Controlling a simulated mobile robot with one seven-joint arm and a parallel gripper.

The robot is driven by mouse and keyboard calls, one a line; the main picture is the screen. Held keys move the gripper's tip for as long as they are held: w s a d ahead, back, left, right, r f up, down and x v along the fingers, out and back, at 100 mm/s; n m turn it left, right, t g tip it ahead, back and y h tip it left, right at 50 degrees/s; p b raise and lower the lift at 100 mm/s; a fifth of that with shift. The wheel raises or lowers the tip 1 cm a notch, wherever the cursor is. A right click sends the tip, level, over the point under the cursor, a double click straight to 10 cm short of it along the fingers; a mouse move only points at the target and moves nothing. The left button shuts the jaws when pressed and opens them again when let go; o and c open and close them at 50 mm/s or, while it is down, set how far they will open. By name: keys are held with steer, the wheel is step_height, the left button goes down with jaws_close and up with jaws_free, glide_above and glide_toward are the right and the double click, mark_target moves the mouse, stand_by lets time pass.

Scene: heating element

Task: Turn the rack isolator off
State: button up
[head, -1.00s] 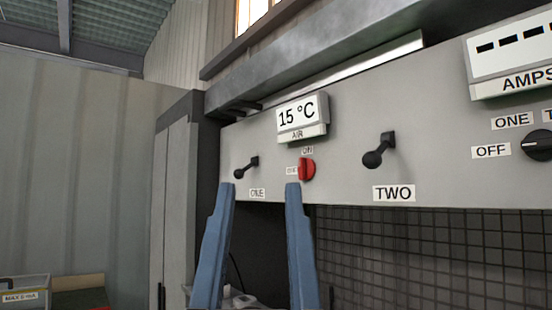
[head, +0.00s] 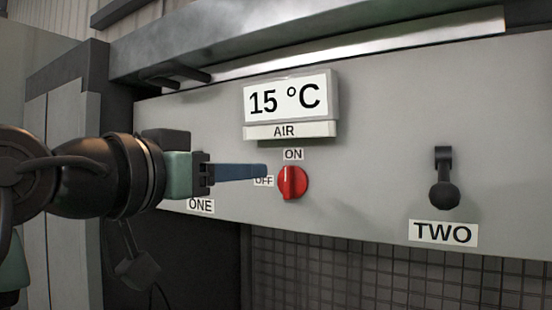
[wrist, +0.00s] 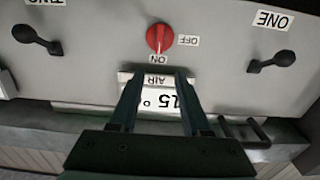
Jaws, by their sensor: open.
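The rack isolator is a red rotary knob (head: 293,183) on the grey panel, with an ON label (head: 293,154) above it and an OFF label (head: 264,181) to its left. Its grip ridge stands about upright, in line with ON. My gripper (head: 264,172) comes in from the left, its blue fingers seen edge-on and partly covering OFF. In the wrist view, which is upside down, the knob (wrist: 159,38) lies beyond the two spread fingertips (wrist: 157,76). The gripper is open and empty, with the knob not between its fingers.
A 15 °C AIR display (head: 290,105) juts out above the knob. Lever TWO (head: 444,190) is at the right. Lever ONE (wrist: 272,61) shows in the wrist view but is hidden behind my gripper in the head view. Dark mesh (head: 340,270) lies below the panel.

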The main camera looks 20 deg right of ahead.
mark_target(286, 168)
steer(key=p+x, duration=0.4)
steer(key=x, duration=0.5)
steer(key=shift+w+d+r, duration=0.15)
steer(key=shift+d, duration=0.2)
steer(key=shift+w+d, duration=0.35)
steer(key=shift+d, duration=0.1)
jaws_close()
